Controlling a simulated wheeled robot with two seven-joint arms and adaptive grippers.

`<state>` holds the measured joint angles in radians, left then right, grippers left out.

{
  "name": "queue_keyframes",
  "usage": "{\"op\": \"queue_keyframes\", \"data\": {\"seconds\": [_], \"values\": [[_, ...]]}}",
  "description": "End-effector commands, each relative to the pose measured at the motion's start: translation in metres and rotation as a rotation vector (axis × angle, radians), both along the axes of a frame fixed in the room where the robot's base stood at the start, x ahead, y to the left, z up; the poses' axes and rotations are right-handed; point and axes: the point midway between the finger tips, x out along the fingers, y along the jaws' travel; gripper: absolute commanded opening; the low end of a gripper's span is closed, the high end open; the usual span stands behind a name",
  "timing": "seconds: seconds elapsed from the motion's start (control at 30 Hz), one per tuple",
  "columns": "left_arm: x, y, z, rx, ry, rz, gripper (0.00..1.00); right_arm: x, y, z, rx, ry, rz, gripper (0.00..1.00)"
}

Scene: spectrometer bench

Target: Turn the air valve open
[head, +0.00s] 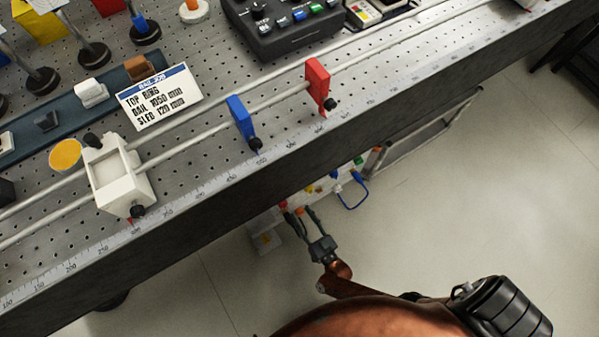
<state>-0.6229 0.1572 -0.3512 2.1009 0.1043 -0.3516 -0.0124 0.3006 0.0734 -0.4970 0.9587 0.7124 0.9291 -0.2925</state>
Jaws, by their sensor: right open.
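Under the bench's front edge, a pale panel (322,184) carries small coloured fittings and a blue hose (352,204). A small orange piece (299,211) on it may be the air valve's handle, but it is too small to be sure. My right gripper (298,212) is open, with its fingers on either side of that piece. I cannot tell whether they touch it. The bench edge hides the panel's upper part. My left gripper is not in view.
The bench top (215,150) overhangs the panel. It bears two rails, a white sled (122,185), a blue stop (241,121) and a red stop (318,83). A metal frame (425,130) stands under the bench. The floor (460,200) at right is clear.

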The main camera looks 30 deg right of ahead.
Motion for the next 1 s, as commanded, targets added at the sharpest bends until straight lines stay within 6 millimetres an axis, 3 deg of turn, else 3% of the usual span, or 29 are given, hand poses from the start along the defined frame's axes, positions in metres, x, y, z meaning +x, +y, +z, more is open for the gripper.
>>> {"op": "queue_keyframes", "data": {"seconds": [0.23, 0.83, 1.0], "values": [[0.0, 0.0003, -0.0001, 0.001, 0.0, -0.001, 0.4, -0.0001, -0.0024, -0.0001, 0.0, 0.001, -0.004, 0.42], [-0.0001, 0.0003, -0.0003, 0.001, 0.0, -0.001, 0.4, 0.0002, -0.0012, -0.0004, 0.0, 0.001, -0.002, 0.01], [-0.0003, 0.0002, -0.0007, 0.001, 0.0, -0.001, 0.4, 0.0001, -0.0014, -0.0007, 0.007, 0.002, -0.002, 0.0]]}}
